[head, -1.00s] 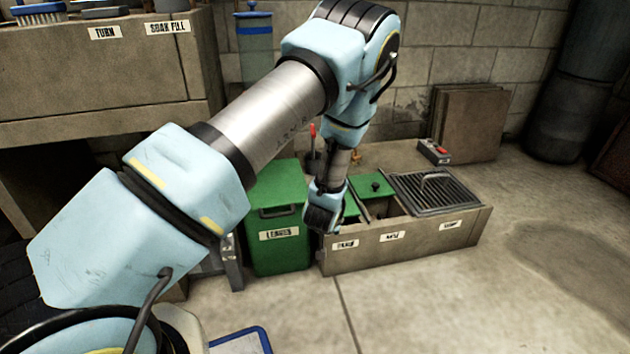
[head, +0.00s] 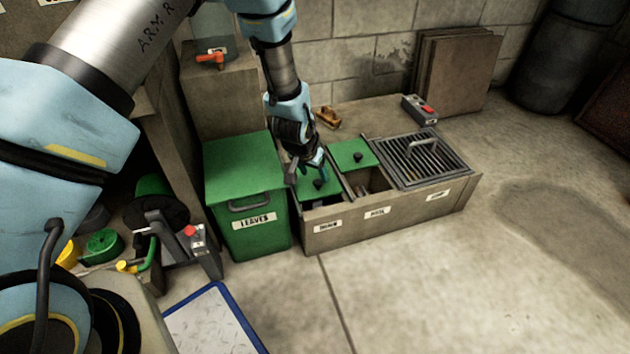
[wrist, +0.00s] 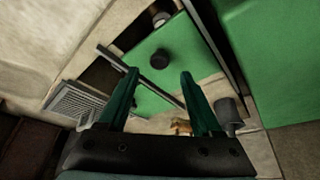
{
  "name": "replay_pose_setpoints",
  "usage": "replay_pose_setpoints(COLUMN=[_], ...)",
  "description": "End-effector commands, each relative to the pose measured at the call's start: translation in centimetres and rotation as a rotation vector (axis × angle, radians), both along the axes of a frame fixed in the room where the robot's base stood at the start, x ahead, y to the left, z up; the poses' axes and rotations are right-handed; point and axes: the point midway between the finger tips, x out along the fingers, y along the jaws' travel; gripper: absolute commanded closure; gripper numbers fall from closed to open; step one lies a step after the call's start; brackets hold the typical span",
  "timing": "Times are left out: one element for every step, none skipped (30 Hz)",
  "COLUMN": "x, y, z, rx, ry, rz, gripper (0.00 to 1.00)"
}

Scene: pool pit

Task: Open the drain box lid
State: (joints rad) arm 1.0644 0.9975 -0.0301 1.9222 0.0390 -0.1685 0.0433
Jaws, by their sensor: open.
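The drain box (head: 326,240) is the left compartment of a low concrete trough; its label is small but seems to read "DRAIN". Its green lid (head: 334,190) lies flat over the rear part, with a dark gap in front. A black round knob (head: 320,184) stands on the lid. My gripper (head: 318,166) is open and points down at the lid, close to the knob. In the wrist view, the knob (wrist: 160,59) appears just beyond and between the fingertips of my gripper (wrist: 159,72). I cannot tell whether they touch the knob.
A green "LEAVES" bin (head: 246,197) stands close on the left. The middle compartment has another green lid (head: 353,152) with a knob. A metal grate (head: 424,160) covers the right one. A grey box with a red button (head: 418,108) sits behind. The floor in front is clear.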

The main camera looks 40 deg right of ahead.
Motion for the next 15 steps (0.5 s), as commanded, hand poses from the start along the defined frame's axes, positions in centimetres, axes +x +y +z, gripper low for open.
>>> replay_pose_setpoints(x=[0.1, 0.2, 0.3, 0.4, 0.4, 0.5, 0.6, 0.6, 0.7, 0.7, 0.7, 0.7, 0.8, 0.8, 0.8], y=[-0.3, -0.5, -0.7, -0.9, -1.0, -1.2, -1.3, -1.4, -1.5, -1.5, -1.6, -1.6, -1.7, -1.7, -1.7], z=[-1.3, -1.7, -2.3, -2.7, -3.0, -3.3, -3.6, -3.8, -4.0, -4.2, -4.2, -4.3, -4.3, -4.3, -4.3], rx=[0.001, 0.0, 0.0, 0.0, 0.0, -0.001, -0.001, 0.0, 0.0, 0.0, 0.0, -0.001, -0.001, -0.001, -0.001], ry=[0.0, 0.0, 0.0, 0.0, 0.0, 0.0, 0.0, 0.0, 0.0, 0.0, 0.0, -0.001, -0.001, -0.001, -0.001], rz=[0.0, 0.0, 0.0, 0.0, 0.0, 0.0, 0.0, 0.0, 0.001, 0.001, 0.001, 0.001, 0.001, 0.001, 0.001], gripper=[0.34, 0.34, 0.34, 0.34, 0.34, 0.34, 0.34, 0.34, 0.34, 0.34, 0.34, 0.34, 0.34, 0.34, 0.34])
